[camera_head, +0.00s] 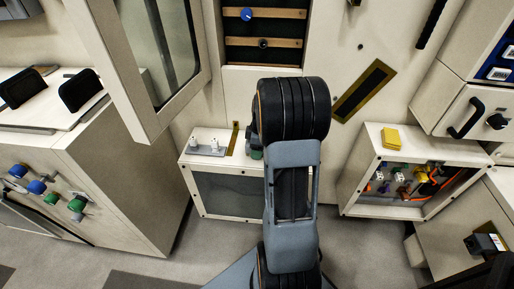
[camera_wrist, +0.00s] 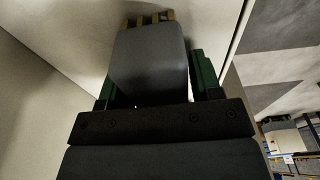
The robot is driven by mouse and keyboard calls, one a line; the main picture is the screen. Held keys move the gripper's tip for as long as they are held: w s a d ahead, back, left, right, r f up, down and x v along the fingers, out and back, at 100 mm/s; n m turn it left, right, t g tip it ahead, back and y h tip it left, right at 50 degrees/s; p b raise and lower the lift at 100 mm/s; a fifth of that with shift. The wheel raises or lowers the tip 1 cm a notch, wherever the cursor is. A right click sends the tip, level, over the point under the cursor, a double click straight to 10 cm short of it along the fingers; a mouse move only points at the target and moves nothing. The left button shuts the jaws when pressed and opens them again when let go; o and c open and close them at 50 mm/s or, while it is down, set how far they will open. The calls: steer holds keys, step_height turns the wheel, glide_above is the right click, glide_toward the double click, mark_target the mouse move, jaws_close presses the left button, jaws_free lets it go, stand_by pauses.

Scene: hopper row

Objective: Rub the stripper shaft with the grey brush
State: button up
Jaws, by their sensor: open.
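My gripper (camera_wrist: 152,78) shows in the wrist view as two green fingers, set apart and open. A grey block (camera_wrist: 150,62) with a tan and dark ridged end lies between them in that view; it may be the grey brush, and I cannot tell whether the fingers touch it. In the head view my arm covers most of the gripper; a small green part shows beside the arm, over the low white cabinet (camera_head: 196,205). I cannot make out the stripper shaft in either view.
A framed door (camera_head: 131,84) stands open at upper left. A knobbed console (camera_head: 115,170) stands at left. At right is an open box (camera_head: 349,190) of wiring with a yellow block (camera_head: 391,138) on top. Slatted shelves (camera_head: 262,42) are behind. Grey floor is clear in front.

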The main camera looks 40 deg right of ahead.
steer(key=shift+r, duration=0.15)
stand_by(0.3)
steer(key=shift+r+p, duration=0.7)
steer(key=c, duration=0.7)
steer(key=shift+r+p, duration=2.35)
steer(key=shift+r, duration=0.65)
